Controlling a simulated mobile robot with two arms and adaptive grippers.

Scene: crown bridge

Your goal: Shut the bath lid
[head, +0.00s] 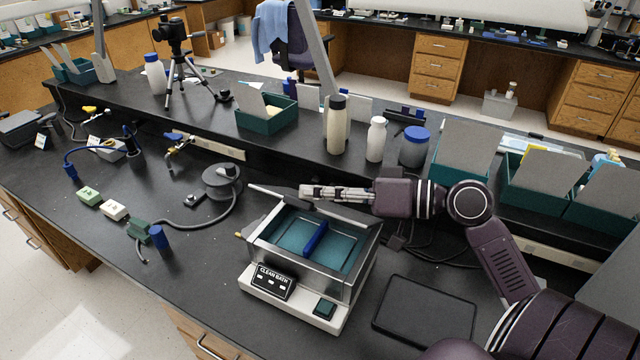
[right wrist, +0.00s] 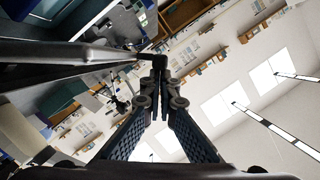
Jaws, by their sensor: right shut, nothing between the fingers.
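My right gripper (head: 305,191) is shut and empty, pointing left at that strip; contact is unclear. Its fingertips meet in the right wrist view (right wrist: 160,64). My left gripper is not in view.
A black flat pad (head: 425,312) lies right of the bath. Bottles (head: 337,125) and bins stand on the raised shelf behind.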

